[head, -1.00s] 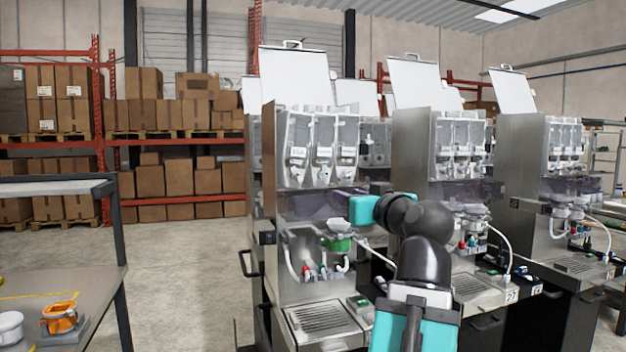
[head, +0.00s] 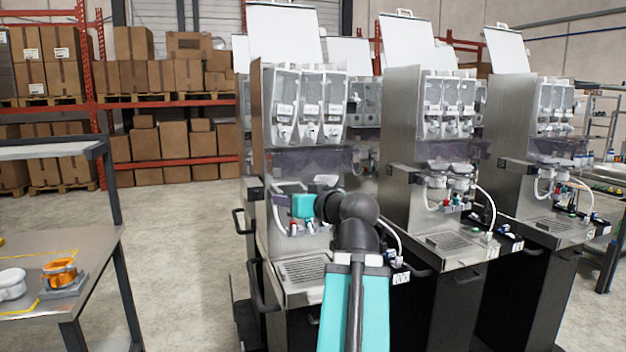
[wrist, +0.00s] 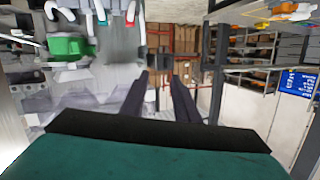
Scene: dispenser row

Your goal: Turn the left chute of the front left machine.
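The front left machine (head: 290,180) stands left of centre in the head view, with three clear canisters side by side. Its left chute (head: 284,132) is the small white spout low on the left canister; its exact turn is too small to tell. The teal end of my arm is in front of the machine, below the canisters, covering part of its mixing area. My gripper (wrist: 160,80) shows in the wrist view with two dark fingers apart and nothing between them. A green part (wrist: 68,47) of the machine lies left of the fingers there.
Two similar machines (head: 400,150) (head: 515,140) stand to the right. A table (head: 100,240) with an orange part (head: 60,272) and a white cup (head: 11,284) is at left. Open floor (head: 175,250) lies between table and machines. Shelves with boxes (head: 160,140) stand behind.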

